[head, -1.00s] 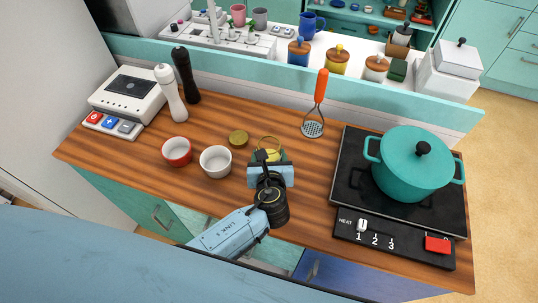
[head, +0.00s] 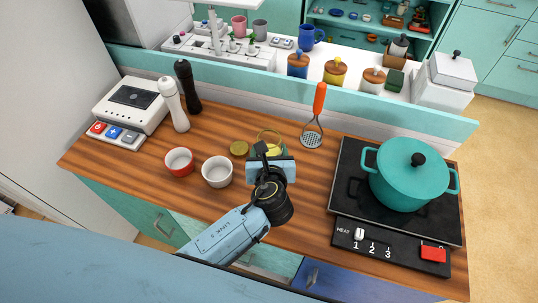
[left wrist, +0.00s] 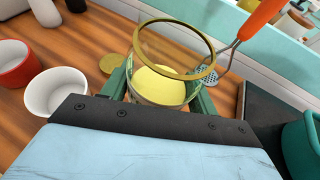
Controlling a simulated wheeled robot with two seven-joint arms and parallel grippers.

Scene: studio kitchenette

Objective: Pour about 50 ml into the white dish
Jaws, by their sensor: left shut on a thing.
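The white dish (head: 217,171) stands upright on the wooden counter, left of my left gripper; its inside looks empty. It also shows in the left wrist view (left wrist: 57,93). My left gripper (head: 269,157) is shut on a clear glass jar (head: 269,138) with a gold rim. In the left wrist view the open jar (left wrist: 162,85) sits between the green fingers, roughly upright, with yellow contents inside. The jar is apart from the dish. Whether its base touches the counter is hidden. My right gripper is not in view.
A red dish (head: 179,162) stands left of the white one. A gold lid (head: 239,149) lies behind the white dish. An orange-handled masher (head: 318,105) is at the back. A teal pot (head: 408,180) stands on the hob at right. White and black mills (head: 173,104) stand at back left.

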